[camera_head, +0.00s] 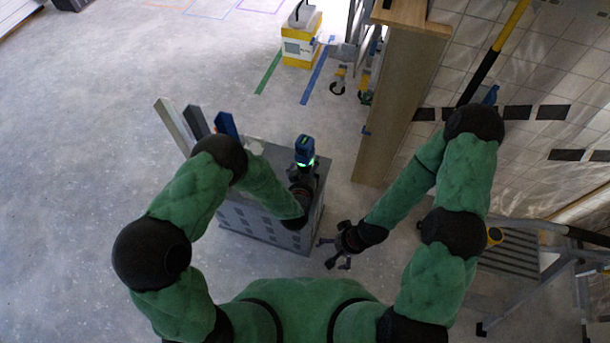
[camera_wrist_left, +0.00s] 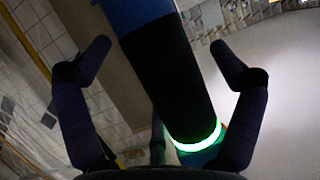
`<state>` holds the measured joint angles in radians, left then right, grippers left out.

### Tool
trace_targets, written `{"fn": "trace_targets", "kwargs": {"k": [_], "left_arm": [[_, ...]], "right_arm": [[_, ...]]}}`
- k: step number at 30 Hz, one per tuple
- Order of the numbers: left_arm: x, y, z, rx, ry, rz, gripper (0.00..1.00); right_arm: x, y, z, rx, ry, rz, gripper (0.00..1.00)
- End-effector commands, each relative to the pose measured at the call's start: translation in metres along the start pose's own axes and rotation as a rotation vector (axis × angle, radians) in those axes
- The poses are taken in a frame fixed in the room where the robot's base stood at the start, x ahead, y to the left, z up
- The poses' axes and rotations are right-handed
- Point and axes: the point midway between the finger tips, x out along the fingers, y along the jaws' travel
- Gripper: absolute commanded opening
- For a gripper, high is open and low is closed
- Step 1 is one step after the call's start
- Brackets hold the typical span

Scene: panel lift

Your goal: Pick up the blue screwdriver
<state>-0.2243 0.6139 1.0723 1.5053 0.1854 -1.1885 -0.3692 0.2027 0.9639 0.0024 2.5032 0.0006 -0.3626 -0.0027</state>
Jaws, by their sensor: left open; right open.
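The blue screwdriver (camera_head: 305,147) stands at the far right part of a grey slotted box (camera_head: 262,228), blue on top with a glowing green ring below. In the left wrist view its black body (camera_wrist_left: 165,75) runs between the fingers, with the green ring near the palm. My left gripper (camera_head: 304,174) is open around or just in front of the screwdriver; no finger visibly touches it in the wrist view. The screwdriver's lower part is hidden by my gripper in the head view. My right gripper (camera_head: 334,250) is open and empty, right of the box.
Several upright strips, including a white one (camera_head: 174,125), stand behind my left forearm. A tall wooden panel (camera_head: 388,110) rises right of the box. A yellow-and-white container (camera_head: 300,42) is at the back. The floor (camera_head: 80,160) at left is clear.

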Motion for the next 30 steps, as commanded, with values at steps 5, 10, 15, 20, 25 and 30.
{"fn": "trace_targets", "kwargs": {"k": [5, 10, 15, 20, 25, 30], "left_arm": [[0.001, 0.0, 0.0, 0.0, -0.001, 0.0, 0.93], [0.001, 0.0, 0.0, 0.0, -0.001, 0.0, 0.59], [0.001, 0.0, 0.0, 0.001, -0.001, 0.0, 0.11], [0.002, 0.0, -0.003, 0.001, 0.007, -0.001, 0.05], [0.0, 0.0, -0.007, 0.001, 0.007, -0.001, 0.05], [-0.008, 0.0, -0.027, 0.001, 0.009, -0.001, 0.05]], "right_arm": [[0.0, 0.0, 0.0, 0.0, 0.0, 0.0, 1.0], [0.0, 0.0, 0.0, 0.0, 0.0, 0.0, 1.0], [0.0, 0.0, 0.0, 0.0, 0.0, 0.0, 1.0], [0.0, 0.0, 0.0, 0.0, 0.0, 0.0, 1.0], [-0.002, -0.001, 0.0, 0.0, 0.0, 0.0, 1.0], [-0.01, -0.004, 0.0, 0.0, 0.0, 0.0, 1.0]]}}
